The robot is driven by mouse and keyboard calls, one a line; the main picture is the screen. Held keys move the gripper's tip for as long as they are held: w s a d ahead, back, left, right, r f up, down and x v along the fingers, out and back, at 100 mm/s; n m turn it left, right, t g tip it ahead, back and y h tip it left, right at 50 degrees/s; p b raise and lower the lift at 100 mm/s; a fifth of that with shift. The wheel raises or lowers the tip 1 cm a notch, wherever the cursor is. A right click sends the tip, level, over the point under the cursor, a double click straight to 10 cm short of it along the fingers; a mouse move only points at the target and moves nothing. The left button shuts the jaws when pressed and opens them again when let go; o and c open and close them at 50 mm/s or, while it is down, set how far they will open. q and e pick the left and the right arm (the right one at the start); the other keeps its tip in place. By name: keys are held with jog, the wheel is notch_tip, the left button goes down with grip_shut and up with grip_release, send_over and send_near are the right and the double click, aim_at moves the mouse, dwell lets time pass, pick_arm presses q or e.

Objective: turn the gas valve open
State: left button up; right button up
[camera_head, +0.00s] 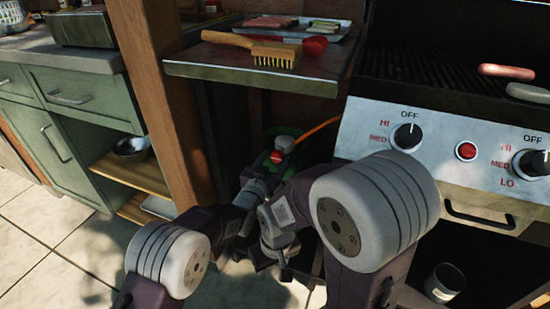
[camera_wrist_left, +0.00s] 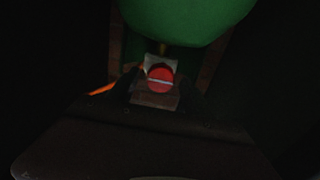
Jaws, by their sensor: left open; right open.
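The gas valve's round red knob (camera_head: 277,156) sits on a pale valve body at the green gas tank (camera_head: 290,133), in the shade under the side shelf. In the left wrist view the knob (camera_wrist_left: 160,79) faces the camera, with a light stripe running nearly level across it. The green tank (camera_wrist_left: 185,18) fills the top there. My left gripper (camera_head: 268,170) is open just in front of the knob. In the dark wrist view its fingers are hard to make out, and contact cannot be told. My right gripper (camera_head: 280,262) is open and empty, lower down and nearer, partly hidden by my arm.
An orange hose (camera_head: 318,129) runs from the valve toward the grill (camera_head: 440,150) at right. The side shelf (camera_head: 260,70) with a brush (camera_head: 262,46) overhangs the tank. A wooden post (camera_head: 160,100) stands close on the left. A cup (camera_head: 444,283) stands below the grill.

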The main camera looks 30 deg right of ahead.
pick_arm(q)
jog(key=shift+w+d, duration=0.1)
grip_shut()
jog(key=shift+r, duration=0.1)
jog(key=shift+n, duration=0.3)
jog(key=n+p, duration=0.2)
jog(key=shift+r+n, duration=0.1)
jog(key=shift+n, duration=0.3)
jog(key=n+p, duration=0.2)
jog(key=n, duration=0.2)
jog(key=shift+w+n, duration=0.1)
jog(key=shift+n, duration=0.2)
jog(key=n+p, duration=0.1)
jog(key=n, duration=0.3)
jog(key=shift+p, duration=0.4)
jog(key=shift+f+n+p, duration=0.15)
jog(key=shift+n+p, duration=0.15)
jog(key=shift+n, duration=0.9)
jog(key=shift+f+n+p, duration=0.15)
jog(key=shift+n+p, duration=0.15)
jog(key=shift+n, duration=0.9)
